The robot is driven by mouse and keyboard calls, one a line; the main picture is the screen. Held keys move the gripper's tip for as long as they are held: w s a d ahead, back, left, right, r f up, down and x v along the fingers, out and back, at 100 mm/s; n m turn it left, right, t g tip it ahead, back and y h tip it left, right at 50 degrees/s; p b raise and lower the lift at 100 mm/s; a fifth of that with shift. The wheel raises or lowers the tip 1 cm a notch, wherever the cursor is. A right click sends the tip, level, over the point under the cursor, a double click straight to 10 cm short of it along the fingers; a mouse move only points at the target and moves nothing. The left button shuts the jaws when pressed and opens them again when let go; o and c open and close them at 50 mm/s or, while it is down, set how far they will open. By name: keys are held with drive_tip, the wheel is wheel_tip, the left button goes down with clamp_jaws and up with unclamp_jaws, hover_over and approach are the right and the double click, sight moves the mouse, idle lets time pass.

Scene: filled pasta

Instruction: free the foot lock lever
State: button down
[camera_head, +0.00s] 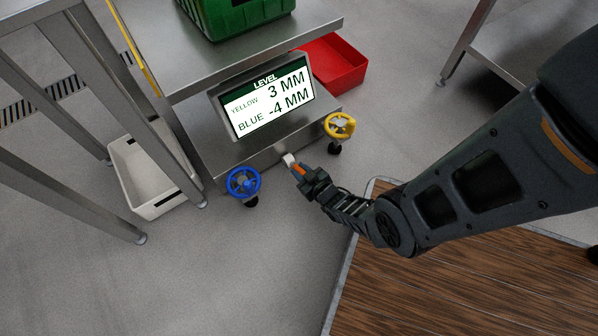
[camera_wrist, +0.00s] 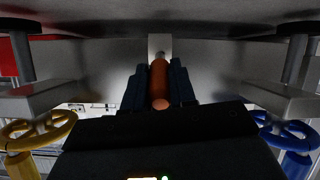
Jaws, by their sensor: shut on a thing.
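The foot lock lever (camera_head: 299,168) has an orange grip and a pale metal stem, and sticks out low at the front of the steel stand, between the two handwheels. My gripper (camera_head: 304,174) is shut on its grip. In the wrist view the orange lever (camera_wrist: 159,76) lies lengthwise between the dark fingers of my gripper (camera_wrist: 159,90), its rounded end toward the camera. The stem runs on to a small pale bracket. The blue handwheel (camera_head: 243,182) is left of my gripper, the yellow handwheel (camera_head: 340,125) to its right; both are apart from it.
The level display (camera_head: 268,98) reads yellow 3 MM, blue -4 MM. A green crate (camera_head: 235,14) stands on the steel table top. A red bin (camera_head: 336,64) is behind right, a white bin (camera_head: 147,178) at left. A wooden platform (camera_head: 440,282) lies at front right. Bare floor is at lower left.

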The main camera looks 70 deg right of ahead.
drive_tip(key=shift+s+a+f+t+b, duration=0.2)
drive_tip(key=shift+s+f+t+b, duration=0.15)
drive_tip(key=shift+s+b, duration=0.1)
drive_tip(key=c, duration=1.2)
unclamp_jaws()
drive_tip(key=shift+o, duration=1.4)
drive_tip(key=shift+w+r, duration=0.1)
drive_tip(key=shift+w, duration=0.1)
